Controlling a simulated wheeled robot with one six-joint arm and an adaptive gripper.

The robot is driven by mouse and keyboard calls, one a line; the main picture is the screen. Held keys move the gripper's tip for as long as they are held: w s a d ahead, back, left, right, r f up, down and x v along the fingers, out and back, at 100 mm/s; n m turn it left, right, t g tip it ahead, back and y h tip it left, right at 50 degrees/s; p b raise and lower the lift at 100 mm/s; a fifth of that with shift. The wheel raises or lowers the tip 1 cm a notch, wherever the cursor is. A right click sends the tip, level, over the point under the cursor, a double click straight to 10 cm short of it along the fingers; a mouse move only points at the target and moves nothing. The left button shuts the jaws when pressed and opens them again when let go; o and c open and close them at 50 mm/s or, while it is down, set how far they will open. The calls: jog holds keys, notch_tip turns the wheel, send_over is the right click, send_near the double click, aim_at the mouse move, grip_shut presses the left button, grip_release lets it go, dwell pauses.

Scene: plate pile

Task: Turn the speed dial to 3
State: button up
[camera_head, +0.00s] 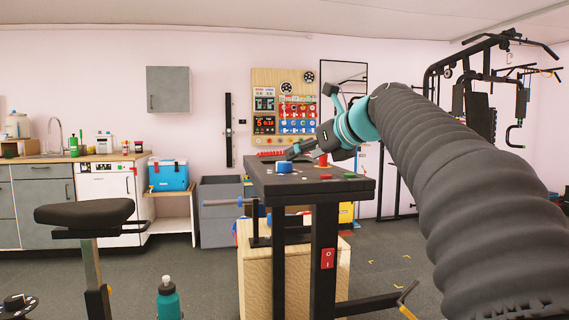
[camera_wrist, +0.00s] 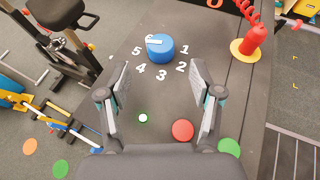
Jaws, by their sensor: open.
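The speed dial is a round blue knob (camera_wrist: 160,50) on the dark table top (camera_wrist: 212,30) in the wrist view. White numerals 1 to 5 curve around its near side, with 3 (camera_wrist: 161,75) nearest me. A white mark on the dial's top lies toward its upper left; I cannot tell which numeral it points at. In the head view the dial (camera_head: 284,168) stands on the table's left part. My gripper (camera_wrist: 160,67) is open and empty, its fingers apart on either side of the picture, short of the dial. In the head view my gripper (camera_head: 291,152) is above the table, near the dial.
A red handle on a yellow base (camera_wrist: 246,48) with a coiled cord stands right of the dial. A red button (camera_wrist: 182,130) and a small green light (camera_wrist: 143,118) lie nearer me. An exercise seat (camera_wrist: 55,12) is left of the table. A tool board (camera_head: 284,105) hangs behind.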

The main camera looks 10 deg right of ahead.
aim_at(286, 162)
jog(key=x, duration=0.7)
jog(key=shift+w, duration=0.1)
jog(key=c, duration=1.1)
jog(key=shift+d+n+g+y+p, duration=0.1)
jog(key=shift+n+g+y+p, duration=0.2)
jog(key=shift+n+y+p, duration=0.35)
jog(key=shift+w+d+n+g+y, duration=0.1)
jog(key=shift+w+n+g+y, duration=0.1)
jog(key=shift+n+g+y, duration=0.8)
jog(key=n+g+y, duration=0.3)
jog(key=n, duration=0.1)
jog(key=shift+w+f+n+g, duration=0.1)
jog(key=shift+n+g, duration=0.15)
jog(key=shift+g, duration=0.05)
jog(key=shift+n+g+y, duration=0.45)
jog(key=shift+n+g, duration=0.25)
jog(key=shift+g, duration=0.1)
